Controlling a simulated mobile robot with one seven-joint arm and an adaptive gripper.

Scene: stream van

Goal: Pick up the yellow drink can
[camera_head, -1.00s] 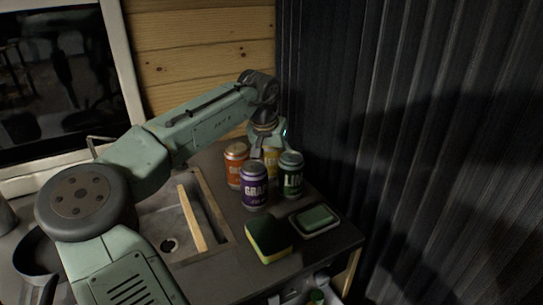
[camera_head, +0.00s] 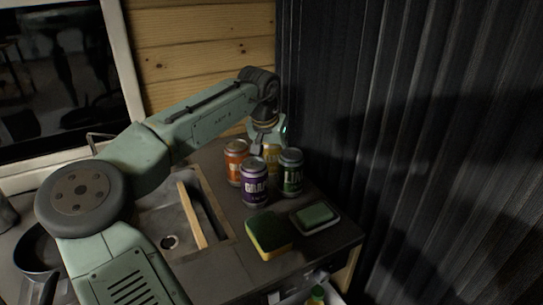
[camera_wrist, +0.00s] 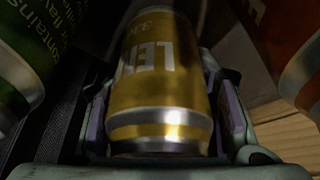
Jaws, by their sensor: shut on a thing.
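The yellow drink can (camera_wrist: 160,75) fills the middle of the wrist view, between the two purple-padded fingers of my gripper (camera_wrist: 165,120). My gripper is shut on it. In the head view the yellow can (camera_head: 272,154) shows only in part, behind the purple and green cans. My gripper (camera_head: 265,140) is above and around it there, pointing down. I cannot tell whether the can's base is clear of the counter.
A purple can (camera_head: 255,184), an orange can (camera_head: 236,163) and a green can (camera_head: 290,173) stand close around it. A sponge (camera_head: 268,232) and a soap dish (camera_head: 315,216) lie nearer. A sink (camera_head: 172,241) is left; a dark curtain (camera_head: 400,120) hangs right.

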